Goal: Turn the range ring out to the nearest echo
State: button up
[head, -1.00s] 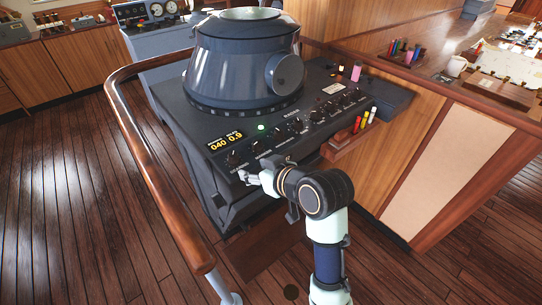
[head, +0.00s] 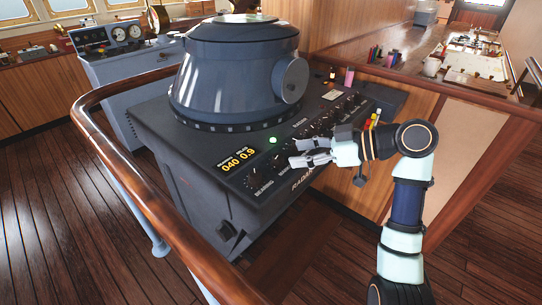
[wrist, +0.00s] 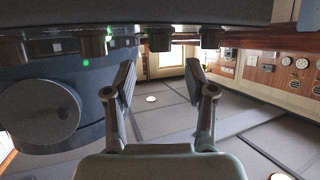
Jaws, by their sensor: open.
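The radar console has a dark sloped panel with a row of black knobs (head: 324,122); they also show along the top of the wrist view (wrist: 92,42). Which knob is the range control, I cannot read for sure. A yellow display (head: 238,160) reads 040 and 0.9. The grey radar hood (head: 240,75) stands behind the panel; its screen on top shows no readable echo from here. My gripper (head: 308,152) is open and empty at the panel's front, by the knobs. In the wrist view its fingers (wrist: 165,82) are spread apart below the knobs, with nothing between them.
A wooden handrail (head: 100,95) curves around the console's left and front. Red and yellow markers (head: 370,122) stand in a holder right of the panel, close to my arm. A green light (head: 273,140) glows on the panel. A chart table (head: 475,65) lies at right.

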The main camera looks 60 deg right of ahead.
aim_at(279, 156)
jog(key=x, duration=0.6)
jog(key=shift+w+f, duration=0.1)
jog(key=shift+w, duration=0.15)
jog(key=shift+c, duration=0.2)
grip_shut()
